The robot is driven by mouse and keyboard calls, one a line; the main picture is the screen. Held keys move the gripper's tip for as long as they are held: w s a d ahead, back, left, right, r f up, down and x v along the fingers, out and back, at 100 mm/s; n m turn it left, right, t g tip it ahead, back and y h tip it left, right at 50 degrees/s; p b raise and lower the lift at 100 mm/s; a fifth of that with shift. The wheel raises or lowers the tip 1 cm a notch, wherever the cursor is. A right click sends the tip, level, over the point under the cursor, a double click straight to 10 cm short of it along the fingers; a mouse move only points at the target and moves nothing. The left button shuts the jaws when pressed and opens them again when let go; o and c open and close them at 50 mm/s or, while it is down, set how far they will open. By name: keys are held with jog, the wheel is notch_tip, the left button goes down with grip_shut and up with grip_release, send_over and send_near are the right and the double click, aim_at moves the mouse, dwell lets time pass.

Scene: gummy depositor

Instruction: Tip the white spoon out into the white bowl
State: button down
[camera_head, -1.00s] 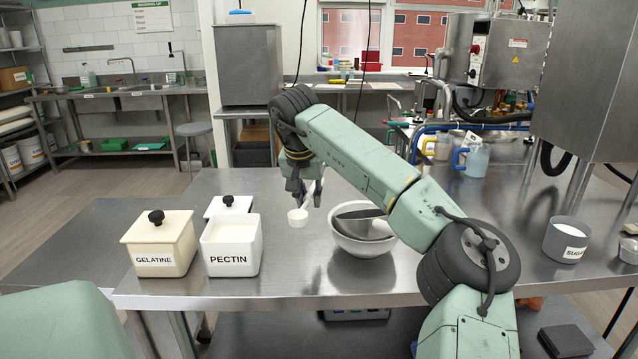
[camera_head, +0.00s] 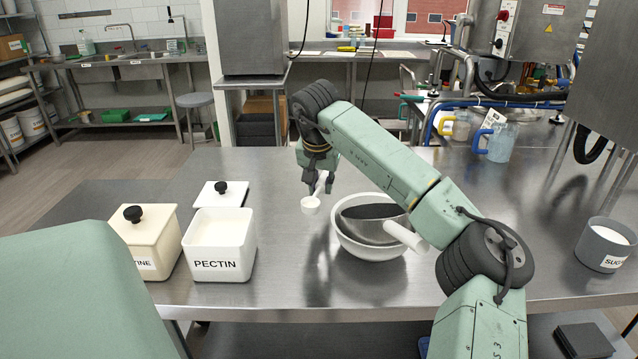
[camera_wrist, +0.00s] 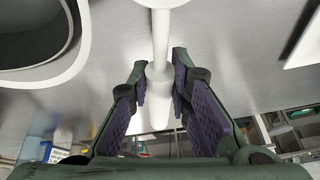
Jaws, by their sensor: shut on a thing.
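My gripper (camera_head: 320,187) is shut on the handle of the white spoon (camera_head: 311,205), above the table and left of the white bowl (camera_head: 346,241). The spoon's cup looks about level; I cannot tell its contents. In the wrist view the spoon's handle (camera_wrist: 160,45) runs between the fingers of my gripper (camera_wrist: 160,92), and its cup is cut off at the top edge. The white bowl shows at upper left there (camera_wrist: 76,62), apart from the spoon. A grey metal vessel or scoop with a white handle (camera_head: 403,237) rests in the bowl, covering much of its inside.
An open white PECTIN box (camera_head: 222,264) with white contents stands left, its lid (camera_head: 220,193) behind it. A cream gelatine box (camera_head: 150,245) stands farther left. A grey sugar container (camera_head: 606,245) is at the right. The table (camera_head: 290,255) between PECTIN and bowl is clear.

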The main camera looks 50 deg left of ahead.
jog(key=d+y, duration=0.1)
jog(key=w+d+r+g+y+b, duration=0.1)
jog(key=w+d+g+y, duration=0.1)
jog(key=d, duration=0.1)
jog(key=shift+w+r+m+b, duration=0.2)
jog(key=shift+r+m+b, duration=0.15)
jog(key=shift+m+b, duration=0.05)
dwell(0.5)
jog(key=shift+w+d+g+y+b, duration=0.4)
jog(key=shift+w+d+y+b, duration=0.25)
jog(key=shift+d+y+b, duration=0.3)
